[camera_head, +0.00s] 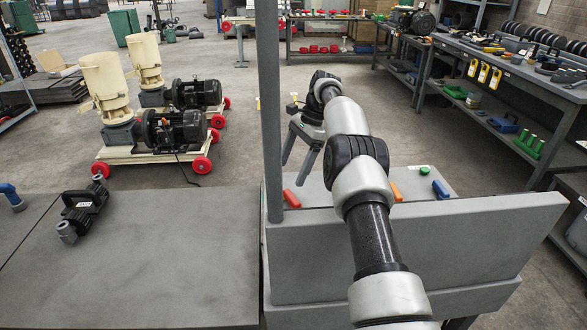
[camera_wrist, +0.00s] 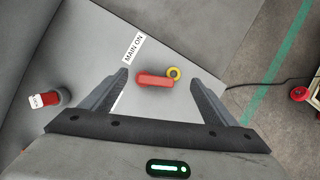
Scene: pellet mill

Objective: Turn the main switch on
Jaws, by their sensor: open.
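A red bar-shaped handle (camera_wrist: 153,81) with a yellow ring (camera_wrist: 174,72) at its right end lies on a grey panel (camera_wrist: 105,62) in the wrist view. A white label reading "MAIN ON" (camera_wrist: 133,47) is stuck just above and left of it. My gripper (camera_wrist: 159,76) is open, with one finger on each side of the red handle in the picture. I cannot tell whether the fingers touch it or how high they are.
A dark round knob with a red part and white tag (camera_wrist: 46,99) sits left of my gripper. The grey console (camera_head: 400,250) carries red (camera_head: 291,198), orange (camera_head: 396,191), green (camera_head: 424,170) and blue (camera_head: 440,189) pieces. A grey post (camera_head: 270,100) stands beside my arm.

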